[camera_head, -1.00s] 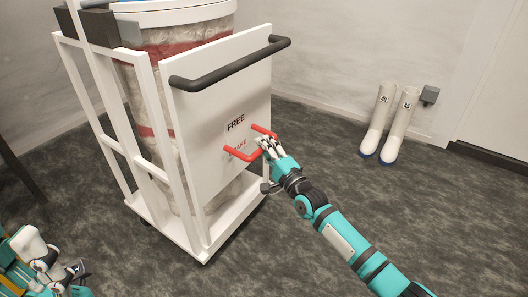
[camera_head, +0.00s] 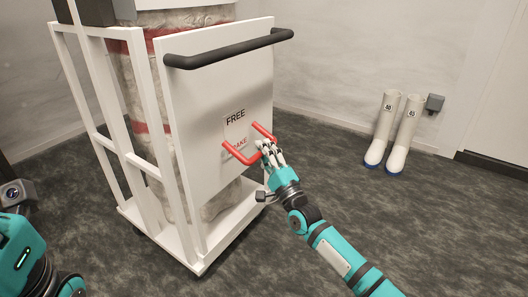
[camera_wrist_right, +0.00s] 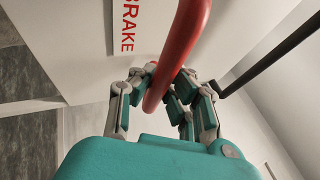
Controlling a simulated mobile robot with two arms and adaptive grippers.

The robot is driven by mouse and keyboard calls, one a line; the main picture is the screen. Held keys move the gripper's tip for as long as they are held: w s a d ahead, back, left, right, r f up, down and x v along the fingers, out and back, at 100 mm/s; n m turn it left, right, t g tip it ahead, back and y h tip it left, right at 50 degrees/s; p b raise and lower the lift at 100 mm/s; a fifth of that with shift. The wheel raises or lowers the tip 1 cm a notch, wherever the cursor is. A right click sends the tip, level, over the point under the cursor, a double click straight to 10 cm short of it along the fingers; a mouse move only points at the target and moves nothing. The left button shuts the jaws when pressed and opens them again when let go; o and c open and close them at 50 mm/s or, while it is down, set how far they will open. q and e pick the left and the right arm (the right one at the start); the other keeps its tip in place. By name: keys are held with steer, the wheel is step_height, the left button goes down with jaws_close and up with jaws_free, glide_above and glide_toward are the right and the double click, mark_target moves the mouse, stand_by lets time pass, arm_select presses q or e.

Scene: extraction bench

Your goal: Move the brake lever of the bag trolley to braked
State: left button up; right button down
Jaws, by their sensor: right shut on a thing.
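The bag trolley (camera_head: 205,110) is a white frame with a white front panel and a large bag inside. On the panel are the words FREE above and BRAKE below. The red brake lever (camera_head: 238,155) is a U-shaped bar standing out from the panel at the height of the BRAKE label. My right gripper (camera_head: 268,150) is shut on the right part of the lever's bar. In the right wrist view the fingers (camera_wrist_right: 160,95) close around the red bar (camera_wrist_right: 183,42), beside the BRAKE label. My left arm shows at the lower left; its gripper is not clearly seen.
A black push handle (camera_head: 230,50) runs across the panel above the lever. White boots (camera_head: 394,130) stand by the wall at the right, beside a small grey box (camera_head: 434,103). The dark floor between trolley and boots is clear.

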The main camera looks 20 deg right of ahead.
steer(key=shift+d+f, duration=0.15)
steer(key=shift+f, duration=0.35)
steer(key=c, duration=1.3)
jaws_free()
steer(key=shift+d, duration=0.15)
steer(key=shift+o, duration=0.3)
steer(key=shift+r, duration=0.2)
steer(key=v, duration=1.2)
